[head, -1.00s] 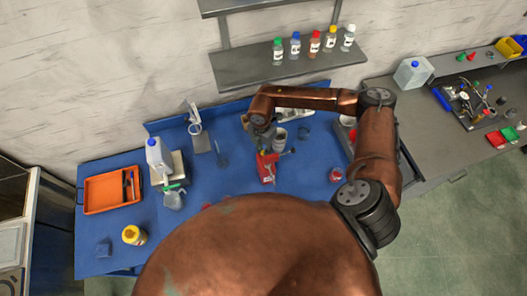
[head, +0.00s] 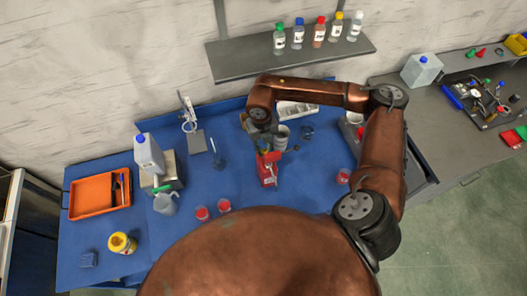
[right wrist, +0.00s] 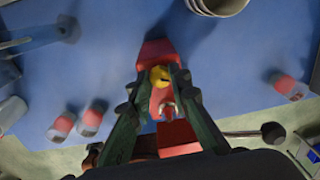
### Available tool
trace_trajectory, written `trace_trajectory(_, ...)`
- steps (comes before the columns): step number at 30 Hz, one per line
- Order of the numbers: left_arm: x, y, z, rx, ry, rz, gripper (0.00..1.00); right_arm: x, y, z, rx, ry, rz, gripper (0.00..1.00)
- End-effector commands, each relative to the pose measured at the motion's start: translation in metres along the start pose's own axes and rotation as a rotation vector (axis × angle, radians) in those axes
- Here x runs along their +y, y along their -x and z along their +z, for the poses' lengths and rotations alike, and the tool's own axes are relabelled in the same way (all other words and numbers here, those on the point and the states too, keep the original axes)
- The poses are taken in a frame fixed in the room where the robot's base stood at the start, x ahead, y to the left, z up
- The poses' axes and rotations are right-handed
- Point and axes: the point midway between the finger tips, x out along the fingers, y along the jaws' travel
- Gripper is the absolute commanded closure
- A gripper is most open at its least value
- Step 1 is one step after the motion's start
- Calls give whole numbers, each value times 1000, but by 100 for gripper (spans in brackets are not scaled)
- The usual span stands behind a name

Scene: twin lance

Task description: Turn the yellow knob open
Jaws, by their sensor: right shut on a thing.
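A red device (head: 267,176) stands on the blue bench, and its red body also shows in the right wrist view (right wrist: 158,50). The yellow knob (right wrist: 160,75) is on it, between the fingers of my right gripper (right wrist: 157,84). The gripper is shut on the knob, reaching it from above. In the head view my right gripper (head: 262,140) is over the device, and the knob is mostly hidden there. My left gripper is not in view.
A grey cup (head: 281,138) stands close behind the device. Red-topped jars (head: 202,213) are in front, with another (head: 343,177) to the right. An orange tray (head: 99,197), a white jug (head: 149,155) and a yellow jar (head: 122,243) are at the left.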

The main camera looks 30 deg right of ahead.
Motion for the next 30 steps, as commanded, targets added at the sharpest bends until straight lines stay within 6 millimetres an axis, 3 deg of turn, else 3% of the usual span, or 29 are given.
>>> trace_trajectory(3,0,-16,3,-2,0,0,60,0,-4,0,-6,102,-1,100)
trace_trajectory(12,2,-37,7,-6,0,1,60,0,-2,0,-15,309,-1,100)
trace_trajectory(30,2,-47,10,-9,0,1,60,0,1,0,-19,430,0,100)
